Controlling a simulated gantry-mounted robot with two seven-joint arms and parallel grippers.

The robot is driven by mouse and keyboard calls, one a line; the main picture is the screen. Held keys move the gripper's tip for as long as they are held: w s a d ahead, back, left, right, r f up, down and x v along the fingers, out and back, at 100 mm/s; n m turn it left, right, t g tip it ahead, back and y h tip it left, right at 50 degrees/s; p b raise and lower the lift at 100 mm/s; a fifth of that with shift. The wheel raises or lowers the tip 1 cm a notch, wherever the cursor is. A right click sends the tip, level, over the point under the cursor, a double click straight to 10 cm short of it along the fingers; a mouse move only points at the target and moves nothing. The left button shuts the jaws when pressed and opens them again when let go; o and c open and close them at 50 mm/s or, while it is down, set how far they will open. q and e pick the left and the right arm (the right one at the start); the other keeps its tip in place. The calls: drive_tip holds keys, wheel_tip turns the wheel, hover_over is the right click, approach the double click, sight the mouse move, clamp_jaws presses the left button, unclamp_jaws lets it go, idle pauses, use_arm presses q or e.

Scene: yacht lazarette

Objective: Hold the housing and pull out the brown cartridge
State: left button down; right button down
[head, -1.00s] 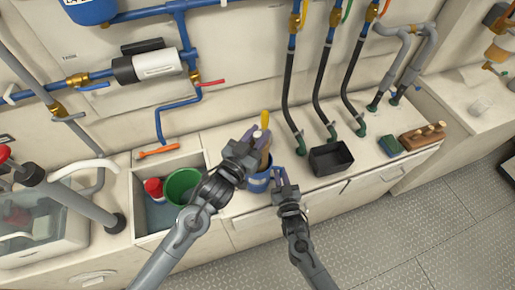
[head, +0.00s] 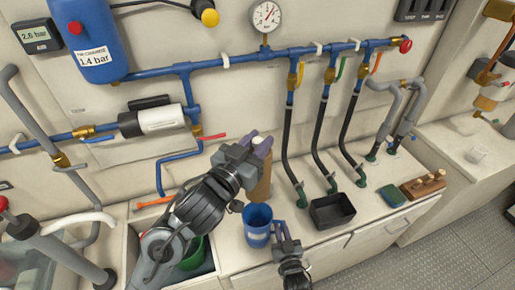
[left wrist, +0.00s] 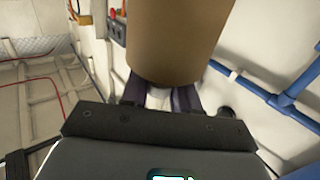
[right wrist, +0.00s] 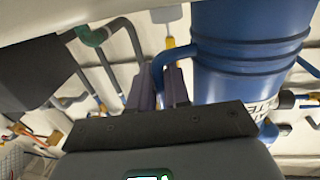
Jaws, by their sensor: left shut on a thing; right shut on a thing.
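The brown cartridge (head: 262,181) is up out of the blue housing (head: 257,224). My left gripper (head: 257,143) is shut on the cartridge's pale top end, and the cartridge hangs below it. In the left wrist view the brown cylinder (left wrist: 178,42) fills the top middle, with a white part between the fingers. The housing stands upright on the counter with its mouth open. My right gripper (head: 280,230) is shut at the housing's right side. In the right wrist view its fingers close on a bent blue handle beside the ribbed housing (right wrist: 245,60).
A black tray (head: 333,211) stands right of the housing, near black hoses. A recessed bin with a green bucket (head: 192,254) lies left, partly behind my left arm. Blue pipes with a red-handled valve (head: 213,136) run along the wall behind. A green sponge (head: 392,196) lies farther right.

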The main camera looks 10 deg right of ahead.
drive_tip(key=c, duration=1)
unclamp_jaws()
